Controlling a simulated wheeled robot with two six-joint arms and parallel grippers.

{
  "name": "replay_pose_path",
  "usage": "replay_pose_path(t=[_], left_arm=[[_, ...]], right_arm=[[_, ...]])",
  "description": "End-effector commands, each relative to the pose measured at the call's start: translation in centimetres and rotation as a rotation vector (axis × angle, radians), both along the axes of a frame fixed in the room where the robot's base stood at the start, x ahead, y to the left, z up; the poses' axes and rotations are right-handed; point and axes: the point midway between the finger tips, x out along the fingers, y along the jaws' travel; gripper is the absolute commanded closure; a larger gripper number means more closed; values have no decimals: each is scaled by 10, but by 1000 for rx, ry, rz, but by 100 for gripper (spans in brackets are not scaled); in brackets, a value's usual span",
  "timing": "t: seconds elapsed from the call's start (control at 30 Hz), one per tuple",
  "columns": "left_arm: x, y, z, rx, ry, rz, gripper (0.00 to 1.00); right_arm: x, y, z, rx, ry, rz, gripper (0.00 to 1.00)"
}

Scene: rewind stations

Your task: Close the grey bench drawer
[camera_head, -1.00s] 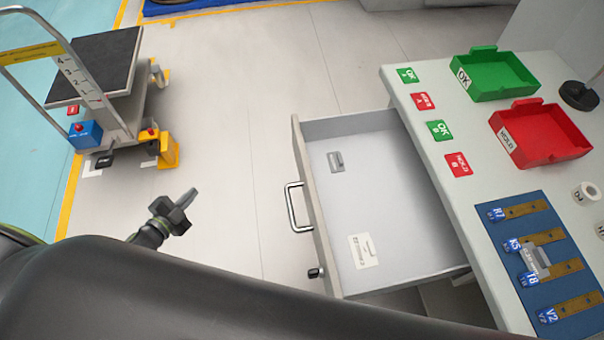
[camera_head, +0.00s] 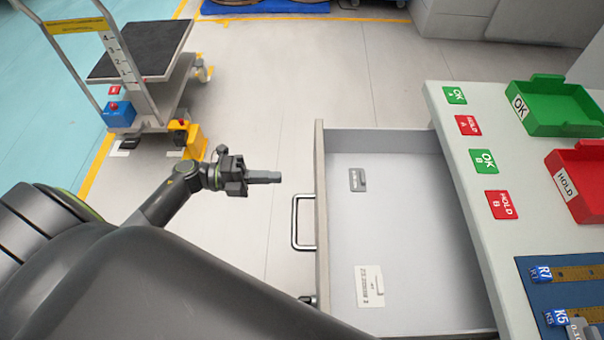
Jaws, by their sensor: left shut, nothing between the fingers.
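The grey bench drawer (camera_head: 408,226) stands pulled out to the left from under the bench. Its front panel (camera_head: 320,190) faces left and carries a metal bar handle (camera_head: 296,222). A small grey item (camera_head: 357,180) and a white labelled card (camera_head: 369,286) lie inside. My left gripper (camera_head: 278,177) is shut and empty. In the picture it is just left of the drawer front, above and left of the handle, with a gap between.
The bench top (camera_head: 455,150) carries OK and HOLD cards, a green tray (camera_head: 560,125), a red tray (camera_head: 570,205) and a blue mat (camera_head: 540,300) with tagged strips. A lift cart (camera_head: 150,60) stands at the upper left. Open floor lies beyond the gripper.

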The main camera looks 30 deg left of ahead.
Motion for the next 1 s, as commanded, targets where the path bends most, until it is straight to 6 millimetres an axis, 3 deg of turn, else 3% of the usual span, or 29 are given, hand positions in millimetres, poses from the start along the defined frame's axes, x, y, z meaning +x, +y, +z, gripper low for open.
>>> replay_pose_path(t=[0.2, 0.4, 1.0], left_arm=[[20, -40, 3, -5, -1, 0, 100], [30, -61, 1, -3, 0, 1, 100], [35, -67, -1, 0, 1, 1, 100]], right_arm=[[-3, 1, 6, 1, -2, 0, 64], [-7, 1, 7, 2, 1, 1, 64], [-6, 2, 5, 3, -3, 2, 64]])
